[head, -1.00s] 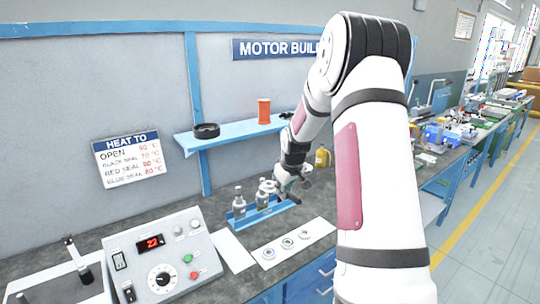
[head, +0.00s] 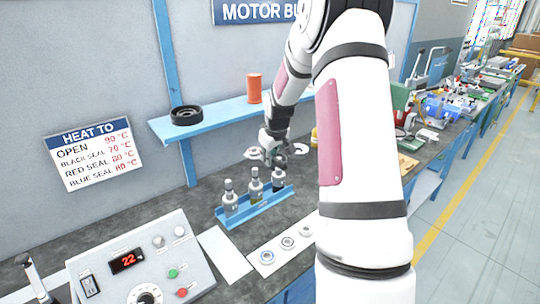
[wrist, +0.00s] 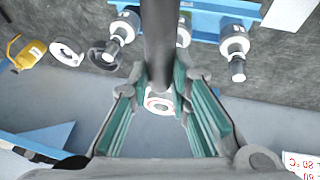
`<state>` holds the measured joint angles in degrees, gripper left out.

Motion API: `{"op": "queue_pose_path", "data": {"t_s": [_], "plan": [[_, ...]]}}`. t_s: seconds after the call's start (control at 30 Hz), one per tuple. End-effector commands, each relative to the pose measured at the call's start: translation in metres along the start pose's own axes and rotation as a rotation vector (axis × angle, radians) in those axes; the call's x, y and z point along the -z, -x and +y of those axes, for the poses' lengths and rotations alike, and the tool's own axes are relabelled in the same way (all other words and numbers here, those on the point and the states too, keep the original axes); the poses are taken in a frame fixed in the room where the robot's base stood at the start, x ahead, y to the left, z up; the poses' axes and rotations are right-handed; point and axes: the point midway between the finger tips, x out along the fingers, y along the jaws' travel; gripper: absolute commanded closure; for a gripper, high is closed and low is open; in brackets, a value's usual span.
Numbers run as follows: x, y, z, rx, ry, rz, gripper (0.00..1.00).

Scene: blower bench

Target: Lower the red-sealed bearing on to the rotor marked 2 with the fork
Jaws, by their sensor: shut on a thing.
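My gripper (head: 277,146) is shut on the dark handle of the fork (wrist: 158,40), above and behind the rotor rack. The red-sealed bearing (wrist: 160,104), a pale ring with a red band, shows between the fingers in the wrist view. In the head view a pale ring (head: 253,154), apparently this bearing on the fork, is left of my gripper. It appears above the rotors and apart from them. Three upright rotors stand in a row: left (head: 230,203), middle (head: 255,188), right (head: 278,182). Their marks are too small to read, so I cannot tell which is 2.
The blue rack (head: 238,217) holds the rotors. Three bearings lie on a white strip (head: 275,268) in front. A control box (head: 140,262) stands at the left. A blue shelf (head: 222,117) is behind. A yellow bottle (wrist: 27,52) and a white ring (wrist: 67,53) are beyond the rack.

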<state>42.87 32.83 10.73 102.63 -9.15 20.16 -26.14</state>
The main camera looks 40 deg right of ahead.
Motion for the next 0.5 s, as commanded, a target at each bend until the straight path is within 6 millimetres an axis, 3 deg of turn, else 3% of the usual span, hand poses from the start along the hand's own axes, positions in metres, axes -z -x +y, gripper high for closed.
{"op": "queue_pose_path", "data": {"t_s": [0.1,0.5], "plan": [[-0.001,0.001,0.0,-0.01,0.003,0.005,1.0],[-0.011,-0.028,-0.006,-0.008,0.002,0.004,1.0]]}}
